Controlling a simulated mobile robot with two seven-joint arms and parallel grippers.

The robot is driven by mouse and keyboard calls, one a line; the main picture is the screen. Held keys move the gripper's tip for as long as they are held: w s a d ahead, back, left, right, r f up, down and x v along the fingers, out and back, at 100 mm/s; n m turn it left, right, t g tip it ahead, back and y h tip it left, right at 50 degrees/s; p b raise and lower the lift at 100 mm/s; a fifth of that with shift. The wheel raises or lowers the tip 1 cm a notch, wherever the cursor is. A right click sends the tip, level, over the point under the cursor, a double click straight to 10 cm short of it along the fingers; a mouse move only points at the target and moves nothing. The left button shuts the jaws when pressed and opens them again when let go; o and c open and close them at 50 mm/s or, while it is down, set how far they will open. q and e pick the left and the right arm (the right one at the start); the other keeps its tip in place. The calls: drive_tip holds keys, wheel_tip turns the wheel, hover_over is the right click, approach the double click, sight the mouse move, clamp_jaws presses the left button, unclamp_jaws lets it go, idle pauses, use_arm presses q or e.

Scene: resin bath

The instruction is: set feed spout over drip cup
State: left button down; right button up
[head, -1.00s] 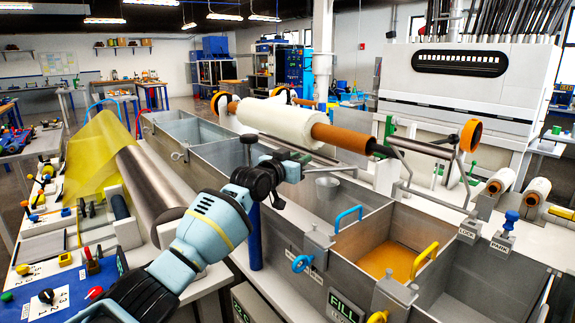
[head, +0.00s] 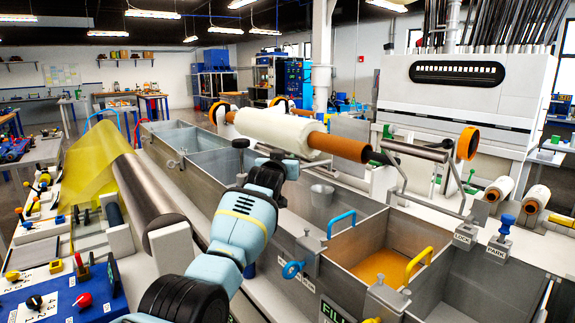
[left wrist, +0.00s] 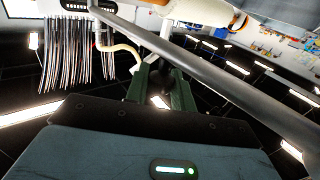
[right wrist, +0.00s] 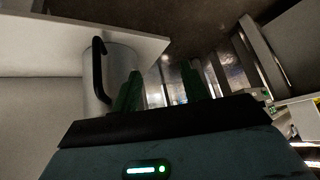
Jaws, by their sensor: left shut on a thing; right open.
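In the left wrist view my left gripper (left wrist: 163,84) is shut on a dark round knob, which I take for the feed spout's. A grey tube (left wrist: 215,75), likely the feed spout, crosses diagonally close by; its outlet is not clear. My right gripper (right wrist: 162,82) is open and empty, seen only in the right wrist view.
A white roll (head: 275,130) on an orange core lies above the bath. A black knob (head: 240,144) stands beside my left wrist. A metal roller (head: 150,200) is at left. A grey cylinder with a black handle (right wrist: 98,72) is near my right gripper.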

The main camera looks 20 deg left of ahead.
use_arm(q)
drive_tip(key=shift+w+a+y+b, duration=0.2)
drive_tip(key=shift+y+b, duration=0.1)
drive_tip(key=shift+b, duration=0.05)
use_arm(e)
drive_tip(key=shift+s+f, duration=0.15)
drive_tip(key=shift+f, duration=0.35)
use_arm(q)
drive_tip(key=shift+a+r+n, duration=0.15)
drive_tip(key=shift+n, duration=0.25)
use_arm(e)
drive_tip(key=shift+f, duration=0.1)
use_arm(q)
drive_tip(key=c, duration=1.2)
unclamp_jaws()
drive_tip(key=shift+c, duration=0.2)
use_arm(e)
drive_tip(key=shift+s, duration=0.1)
use_arm(q)
drive_tip(key=shift+y, duration=0.3)
